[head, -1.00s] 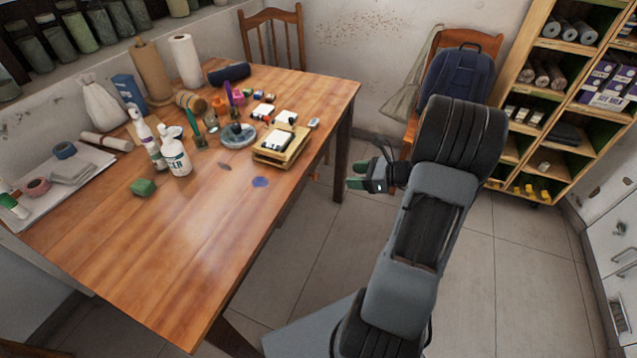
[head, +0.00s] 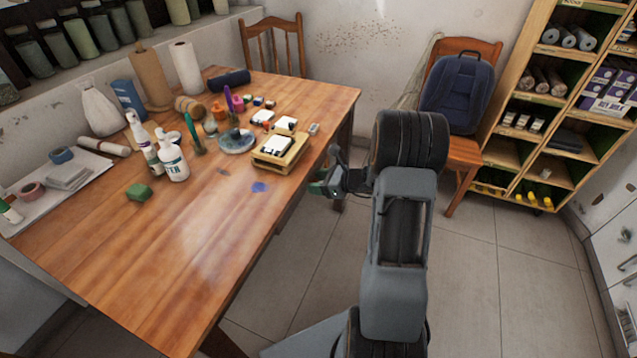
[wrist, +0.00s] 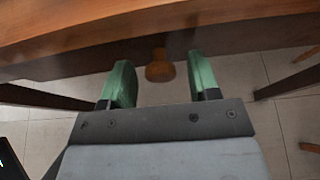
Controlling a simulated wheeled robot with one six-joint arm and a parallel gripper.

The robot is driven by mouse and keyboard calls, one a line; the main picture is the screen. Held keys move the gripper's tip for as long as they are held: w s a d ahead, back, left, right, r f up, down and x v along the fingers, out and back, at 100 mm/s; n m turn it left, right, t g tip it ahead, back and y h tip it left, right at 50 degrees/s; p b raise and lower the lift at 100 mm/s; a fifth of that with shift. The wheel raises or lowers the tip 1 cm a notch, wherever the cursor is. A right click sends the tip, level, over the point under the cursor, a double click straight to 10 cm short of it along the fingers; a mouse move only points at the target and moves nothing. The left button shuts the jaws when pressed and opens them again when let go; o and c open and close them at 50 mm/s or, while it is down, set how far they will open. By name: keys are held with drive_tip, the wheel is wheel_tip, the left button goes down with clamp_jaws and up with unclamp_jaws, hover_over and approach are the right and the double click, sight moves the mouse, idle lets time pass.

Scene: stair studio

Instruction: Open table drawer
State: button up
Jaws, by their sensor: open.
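The wooden table (head: 215,255) fills the left of the head view, and its edge (wrist: 160,28) crosses the top of the wrist view. Below that edge a round wooden knob (wrist: 160,68) shows, with a dark front behind it. The drawer's outline is not clear, and the head view hides the knob under the tabletop. My gripper (wrist: 162,85) is open, its two green fingers apart. In the wrist view the knob appears between the fingertips, slightly beyond them; I cannot tell any contact. In the head view my gripper (head: 318,188) is beside the table's right edge.
Bottles (head: 173,163), paper rolls, a green block (head: 139,192) and a small wooden tray (head: 281,165) stand on the table. A chair with a blue backpack (head: 458,92) and a shelf (head: 545,120) stand behind my arm.

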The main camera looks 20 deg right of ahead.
drive_tip(key=shift+c, duration=0.4)
clamp_jaws()
